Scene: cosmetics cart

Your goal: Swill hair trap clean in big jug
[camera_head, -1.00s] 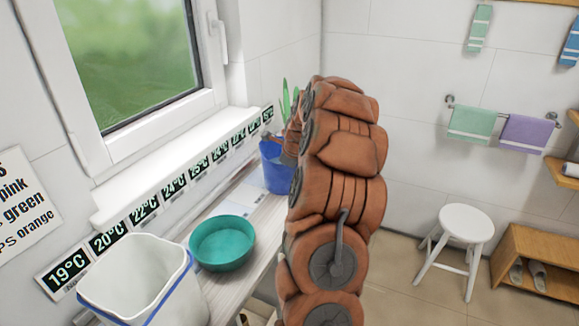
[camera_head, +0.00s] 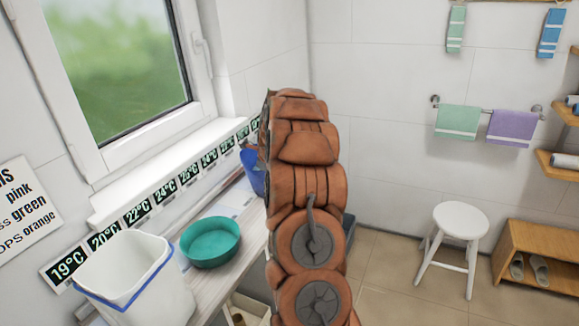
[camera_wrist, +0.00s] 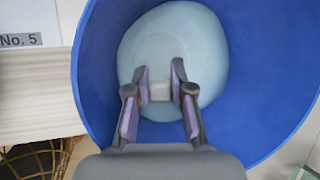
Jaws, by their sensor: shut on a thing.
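The big blue jug (camera_head: 252,178) stands at the far end of the counter, mostly hidden behind my arm in the head view. The wrist view looks down into it, with its blue wall (camera_wrist: 262,75) around a pale blue-green round area; I cannot tell whether that is water or the jug's bottom. My gripper (camera_wrist: 159,91) is over or inside the jug, its purple-padded fingers closed on a small pale piece (camera_wrist: 159,92), which seems to be the hair trap. The rest of the trap is not clear. The gripper is hidden in the head view.
A teal bowl (camera_head: 210,243) and a white bin with a blue rim (camera_head: 135,275) stand nearer on the counter (camera_head: 215,280). Temperature labels line the window wall. A "No. 5" label (camera_wrist: 20,40) lies beside the jug. A white stool (camera_head: 460,221) stands on the right.

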